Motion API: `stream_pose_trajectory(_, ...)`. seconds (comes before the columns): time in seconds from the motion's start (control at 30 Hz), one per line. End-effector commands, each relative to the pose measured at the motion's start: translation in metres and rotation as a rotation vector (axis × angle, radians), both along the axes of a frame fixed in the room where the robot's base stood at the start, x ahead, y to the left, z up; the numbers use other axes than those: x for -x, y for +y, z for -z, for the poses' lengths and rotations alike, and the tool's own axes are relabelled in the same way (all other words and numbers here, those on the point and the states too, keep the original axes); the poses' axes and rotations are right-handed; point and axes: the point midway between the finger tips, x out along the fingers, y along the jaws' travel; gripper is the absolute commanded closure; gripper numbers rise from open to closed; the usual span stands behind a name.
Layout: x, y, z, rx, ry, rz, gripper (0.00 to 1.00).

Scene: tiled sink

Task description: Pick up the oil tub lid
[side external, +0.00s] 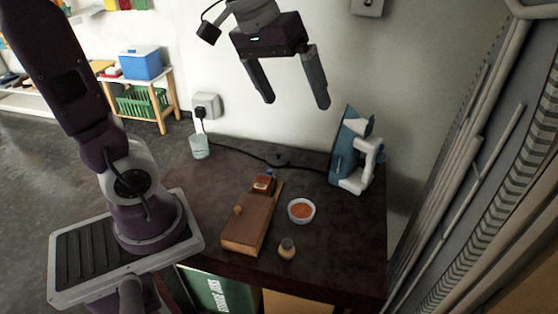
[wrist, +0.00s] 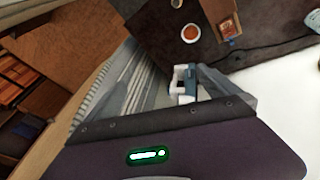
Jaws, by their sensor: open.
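I cannot pick out an oil tub lid for certain. A small tan round-topped piece (side external: 287,248) stands near the table's front edge. A red-brown container with a blue top (side external: 264,183) stands at the far end of a wooden box (side external: 250,222), and a small round tan piece (side external: 238,210) is at the box's left side. The container also shows near the top of the wrist view (wrist: 229,28). My gripper (side external: 296,100) is open and empty, fingers pointing down, high above the back of the table and well apart from all of these.
A white bowl with orange-red contents (side external: 301,210) sits right of the box. A blue and white iron (side external: 354,152) stands upright at the back right. A clear cup (side external: 199,147) is at the back left. A black cord (side external: 240,153) runs along the back by the wall.

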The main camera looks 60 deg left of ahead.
Motion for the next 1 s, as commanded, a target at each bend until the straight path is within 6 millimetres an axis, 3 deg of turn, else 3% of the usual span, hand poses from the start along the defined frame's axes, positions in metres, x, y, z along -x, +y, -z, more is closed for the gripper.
stream_pose_trajectory(0.03, -0.036, 0.023, 0.014, 0.041, 0.048, -0.095, 0.0)
stream_pose_trajectory(0.1, -0.084, 0.061, 0.038, 0.082, 0.091, -0.231, 0.0)
stream_pose_trajectory(0.17, -0.118, 0.098, 0.068, 0.1, 0.125, -0.346, 0.0)
stream_pose_trajectory(0.23, -0.15, 0.146, 0.111, 0.098, 0.165, -0.47, 0.0)
stream_pose_trajectory(0.3, -0.17, 0.194, 0.163, 0.075, 0.201, -0.582, 0.0)
stream_pose_trajectory(0.4, -0.18, 0.255, 0.238, 0.026, 0.248, -0.7, 0.0)
stream_pose_trajectory(0.5, -0.177, 0.295, 0.299, -0.023, 0.283, -0.764, 0.0)
stream_pose_trajectory(0.6, -0.171, 0.315, 0.337, -0.054, 0.304, -0.791, 0.0)
stream_pose_trajectory(1.0, -0.162, 0.327, 0.404, -0.066, 0.316, -0.8, 0.0)
